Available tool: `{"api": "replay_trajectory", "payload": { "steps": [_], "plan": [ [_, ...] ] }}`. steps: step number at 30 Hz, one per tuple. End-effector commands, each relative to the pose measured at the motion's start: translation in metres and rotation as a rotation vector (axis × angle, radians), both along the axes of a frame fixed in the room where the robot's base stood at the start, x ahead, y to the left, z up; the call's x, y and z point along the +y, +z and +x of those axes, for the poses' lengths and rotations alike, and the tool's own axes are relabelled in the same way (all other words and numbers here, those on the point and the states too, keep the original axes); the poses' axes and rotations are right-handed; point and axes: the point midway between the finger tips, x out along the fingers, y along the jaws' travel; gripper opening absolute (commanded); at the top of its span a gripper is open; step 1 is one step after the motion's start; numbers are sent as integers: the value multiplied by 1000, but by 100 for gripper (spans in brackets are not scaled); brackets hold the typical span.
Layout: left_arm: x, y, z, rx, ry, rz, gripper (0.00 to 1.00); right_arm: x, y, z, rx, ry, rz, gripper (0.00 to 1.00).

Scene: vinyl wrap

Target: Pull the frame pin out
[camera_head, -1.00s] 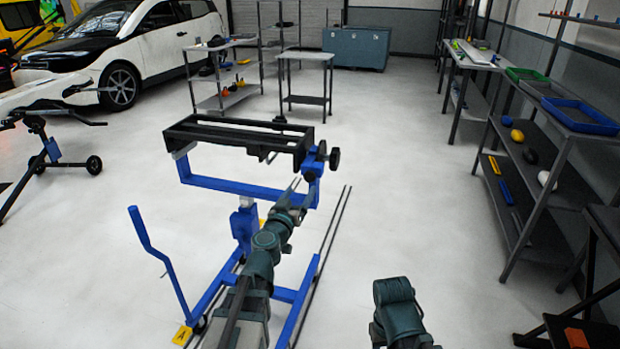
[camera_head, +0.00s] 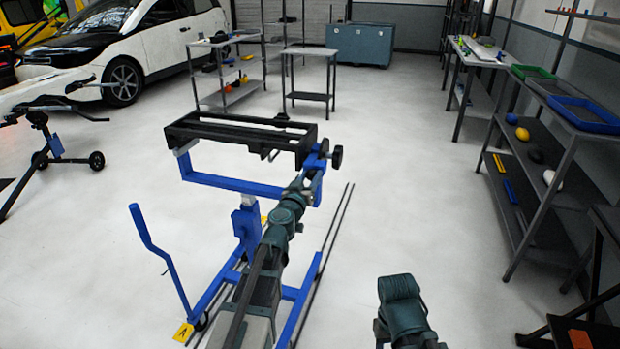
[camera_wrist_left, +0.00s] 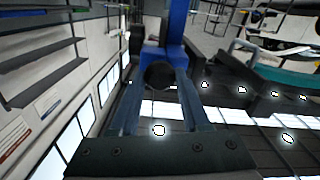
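The blue wheeled stand (camera_head: 232,184) carries a black rectangular frame (camera_head: 240,135) on top. A blue bracket (camera_head: 316,165) with a dark round knob (camera_head: 336,157) is at the frame's right end. My left gripper (camera_head: 303,183) is just below and left of this bracket. In the left wrist view, a dark round pin head (camera_wrist_left: 160,75) under a blue post (camera_wrist_left: 178,25) lies between the tips of my left gripper (camera_wrist_left: 160,85). The fingers stand apart on either side of it; contact is not clear. My right forearm is at the bottom, its gripper out of view.
A blue lever (camera_head: 160,260) rises from the stand's left side. Shelves (camera_head: 540,185) with trays and loose items line the right wall. A car (camera_head: 120,50) and small tables stand behind.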

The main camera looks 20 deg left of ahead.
Motion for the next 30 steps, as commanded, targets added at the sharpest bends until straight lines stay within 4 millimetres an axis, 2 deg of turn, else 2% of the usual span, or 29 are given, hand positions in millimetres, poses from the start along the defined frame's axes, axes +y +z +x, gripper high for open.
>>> {"api": "replay_trajectory", "payload": {
  "steps": [1,5,30],
  "plan": [
    [0,0,0,0,0,0,24,0,0,0,0,0,0,50],
    [0,0,0,0,0,0,1,0,0,0,0,0,0,50],
    [0,0,0,0,0,0,0,0,0,0,0,0,0,50]
  ]
}}
